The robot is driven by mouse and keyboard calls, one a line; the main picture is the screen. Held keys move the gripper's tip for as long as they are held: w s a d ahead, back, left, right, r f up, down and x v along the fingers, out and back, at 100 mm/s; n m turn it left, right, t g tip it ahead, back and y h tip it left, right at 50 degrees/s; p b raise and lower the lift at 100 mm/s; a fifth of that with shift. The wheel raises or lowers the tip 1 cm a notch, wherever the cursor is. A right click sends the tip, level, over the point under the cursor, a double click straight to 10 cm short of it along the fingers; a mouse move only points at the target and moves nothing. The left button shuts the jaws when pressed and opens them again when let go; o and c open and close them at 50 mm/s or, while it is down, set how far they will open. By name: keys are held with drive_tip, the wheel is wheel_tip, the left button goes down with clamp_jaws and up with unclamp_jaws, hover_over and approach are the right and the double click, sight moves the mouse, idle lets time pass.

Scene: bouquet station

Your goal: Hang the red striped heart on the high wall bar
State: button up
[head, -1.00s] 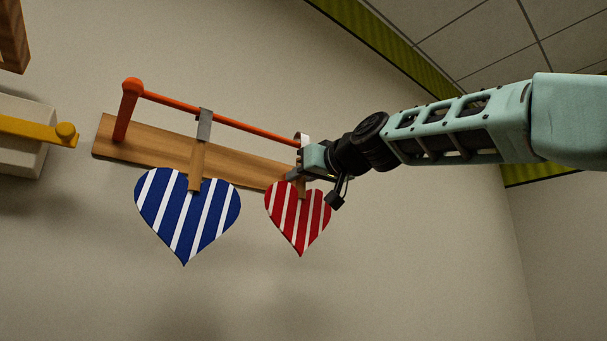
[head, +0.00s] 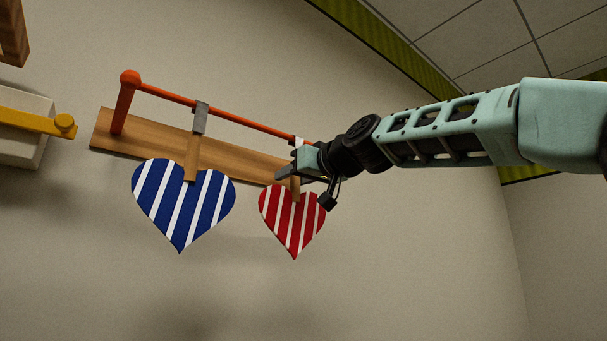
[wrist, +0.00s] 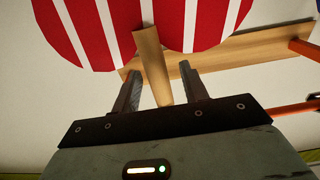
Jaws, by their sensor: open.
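The red striped heart (head: 291,226) hangs below the right part of the orange bar (head: 218,114) on the wall. Its wooden stem shows above it, and a light hook at the bar is partly hidden by my gripper. My gripper (head: 290,175) is beside the stem in the head view. In the wrist view the red striped heart (wrist: 182,22) fills the top, and its wooden stem (wrist: 152,65) stands between the two spread fingers of my gripper (wrist: 160,88), with gaps on both sides. The gripper is open.
A blue striped heart (head: 183,204) hangs from the same bar to the left by a grey hook (head: 200,118). A wooden board (head: 150,142) backs the bar. A yellow bar (head: 35,122) sticks out at the far left. The wall below the hearts is clear.

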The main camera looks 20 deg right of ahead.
drive_tip(key=b+v, duration=0.9)
drive_tip(key=v, duration=0.8)
drive_tip(key=shift+s+b, duration=0.15)
drive_tip(key=shift+b, duration=0.15)
